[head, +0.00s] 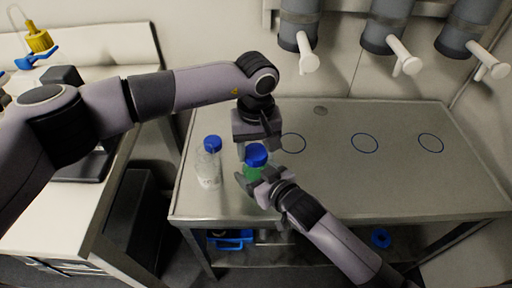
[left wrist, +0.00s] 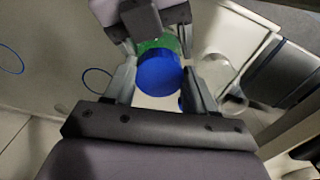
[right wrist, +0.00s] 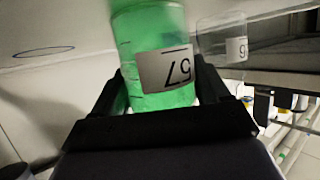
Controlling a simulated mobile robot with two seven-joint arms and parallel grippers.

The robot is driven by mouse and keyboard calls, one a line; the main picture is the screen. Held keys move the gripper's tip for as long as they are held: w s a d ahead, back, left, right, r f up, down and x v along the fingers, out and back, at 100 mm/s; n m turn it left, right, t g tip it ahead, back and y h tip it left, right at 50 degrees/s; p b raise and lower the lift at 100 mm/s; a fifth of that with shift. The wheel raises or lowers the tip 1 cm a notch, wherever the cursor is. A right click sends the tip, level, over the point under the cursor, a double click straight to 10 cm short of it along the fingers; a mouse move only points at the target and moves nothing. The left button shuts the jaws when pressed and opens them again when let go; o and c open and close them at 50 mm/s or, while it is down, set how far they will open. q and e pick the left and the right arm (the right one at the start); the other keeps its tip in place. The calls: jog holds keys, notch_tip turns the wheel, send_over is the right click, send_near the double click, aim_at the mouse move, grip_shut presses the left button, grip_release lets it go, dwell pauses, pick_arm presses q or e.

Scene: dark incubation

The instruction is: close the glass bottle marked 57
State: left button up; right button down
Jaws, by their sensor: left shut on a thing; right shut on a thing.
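The glass bottle marked 57 (right wrist: 160,62) holds green liquid and stands near the table's left part; it also shows in the head view (head: 250,172). My right gripper (head: 262,180) is shut around its body from the front right, with the label facing the right wrist camera. A blue cap (head: 256,154) is at the top of the bottle. My left gripper (head: 256,142) reaches down from above and is shut on this cap, which shows between its fingers in the left wrist view (left wrist: 158,72). I cannot tell whether the cap is seated on the neck.
A clear bottle (head: 208,168) with a blue cap stands close on the left. Blue circles (head: 365,143) mark the clear right part of the table (head: 400,185). Grey cylinders with white taps (head: 308,62) hang at the back. A lower shelf holds blue items (head: 230,239).

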pick_arm(q)
jog(key=o, duration=1)
jog(key=shift+r, duration=2.3)
jog(key=shift+c, duration=0.3)
